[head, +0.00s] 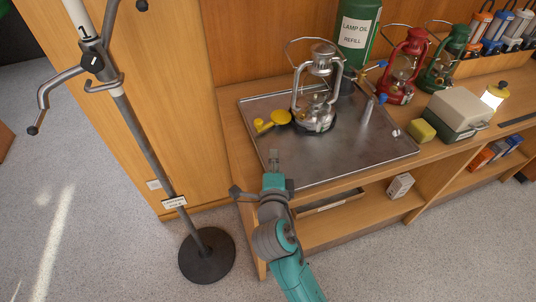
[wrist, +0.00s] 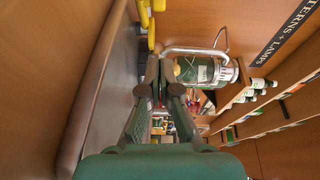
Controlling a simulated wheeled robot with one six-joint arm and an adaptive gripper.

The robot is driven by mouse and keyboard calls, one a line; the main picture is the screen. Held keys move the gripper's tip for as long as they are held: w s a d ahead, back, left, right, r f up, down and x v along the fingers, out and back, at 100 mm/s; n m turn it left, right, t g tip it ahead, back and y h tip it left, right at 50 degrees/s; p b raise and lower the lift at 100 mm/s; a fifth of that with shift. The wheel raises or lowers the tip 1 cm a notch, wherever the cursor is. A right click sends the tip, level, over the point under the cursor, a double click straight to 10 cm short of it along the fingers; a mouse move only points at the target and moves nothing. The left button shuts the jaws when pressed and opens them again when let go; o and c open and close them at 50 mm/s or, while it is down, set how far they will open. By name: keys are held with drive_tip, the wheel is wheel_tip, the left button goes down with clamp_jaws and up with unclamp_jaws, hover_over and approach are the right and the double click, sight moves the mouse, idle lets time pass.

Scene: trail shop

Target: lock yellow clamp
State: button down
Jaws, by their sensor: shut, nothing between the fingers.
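Yellow parts (wrist: 144,14) also show at the top of the wrist view. A pole stand (head: 150,140) at the left carries a dark grey clamp (head: 92,62) with a hook arm. My gripper (head: 274,157) is at the tray's front left edge, apart from the yellow piece. In the wrist view my gripper (wrist: 166,72) has its fingers together and empty, with the lantern (wrist: 195,69) beyond.
A green lamp oil drum (head: 356,40) and red (head: 402,70) and green (head: 442,62) lanterns stand along the back. A grey-green box (head: 458,110) and a yellow block (head: 421,131) sit right of the tray. The tray's front middle is clear. The stand's round base (head: 207,258) is on the floor.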

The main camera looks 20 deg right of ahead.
hover_over(264, 143)
drive_tip(key=s+d, duration=0.2)
drive_tip(key=s, duration=0.1)
drive_tip(key=shift+s+a+f, duration=0.15)
drive_tip(key=shift+w+a+f, duration=0.1)
drive_tip(key=shift+w+a, duration=0.2)
drive_tip(key=shift+w, duration=0.2)
drive_tip(key=shift+w+a, duration=0.3)
drive_tip(key=shift+w, duration=0.2)
drive_tip(key=shift+w+a, duration=0.25)
drive_tip(key=shift+w, duration=0.25)
